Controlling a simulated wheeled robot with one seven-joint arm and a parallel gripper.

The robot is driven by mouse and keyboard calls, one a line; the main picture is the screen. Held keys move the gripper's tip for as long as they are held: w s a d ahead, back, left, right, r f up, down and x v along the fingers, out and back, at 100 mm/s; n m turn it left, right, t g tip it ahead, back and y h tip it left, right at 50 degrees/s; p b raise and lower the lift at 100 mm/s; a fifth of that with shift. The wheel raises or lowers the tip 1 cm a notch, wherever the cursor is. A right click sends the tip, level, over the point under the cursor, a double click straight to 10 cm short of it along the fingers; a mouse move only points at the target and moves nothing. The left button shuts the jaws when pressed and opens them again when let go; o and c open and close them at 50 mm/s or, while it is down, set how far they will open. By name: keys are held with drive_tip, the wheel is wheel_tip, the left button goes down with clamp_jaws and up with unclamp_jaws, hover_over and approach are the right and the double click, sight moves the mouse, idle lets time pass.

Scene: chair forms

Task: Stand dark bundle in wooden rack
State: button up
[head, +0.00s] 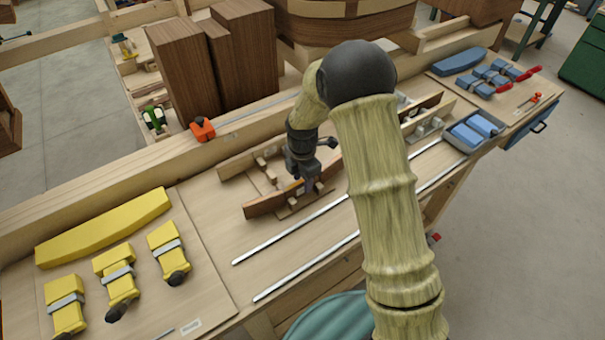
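A low wooden rack (238,164) lies on the bench in the middle of the head view, with a pale back rail, small pegs and a darker brown curved front piece (268,204). My gripper (311,184) points down over the right part of this rack, close to the curved front piece. Its fingers are small and dark here, so I cannot tell whether they are open or hold something. I cannot clearly pick out a separate dark bundle; one may be hidden at the gripper. My forearm covers the area right of the rack.
Strapped yellow bundles (116,272) and a long yellow form (105,228) lie on a left board. Blue bundles (490,76) lie at the far right, near a blue tray (488,128). Metal rails (290,231) cross the bench front. Tall brown blocks (183,72) stand behind an orange clamp (202,129).

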sight(302, 181)
wheel_tip(302, 181, up, 17)
drive_tip(key=b, duration=0.3)
drive_tip(key=shift+r, duration=0.2)
idle(0.4)
drive_tip(key=s+d+f+m+t, duration=0.1)
drive_tip(key=s+d+f+m, duration=0.2)
drive_tip(key=s+d+m, duration=0.4)
drive_tip(key=s+d+f+m+t, duration=0.1)
drive_tip(key=s+d+f+m, duration=0.2)
drive_tip(key=s+d+m, duration=0.5)
drive_tip(key=s+m, duration=0.4)
drive_tip(key=m, duration=0.5)
drive_tip(key=shift+f+m+t, duration=0.3)
drive_tip(key=shift+f+m, duration=0.1)
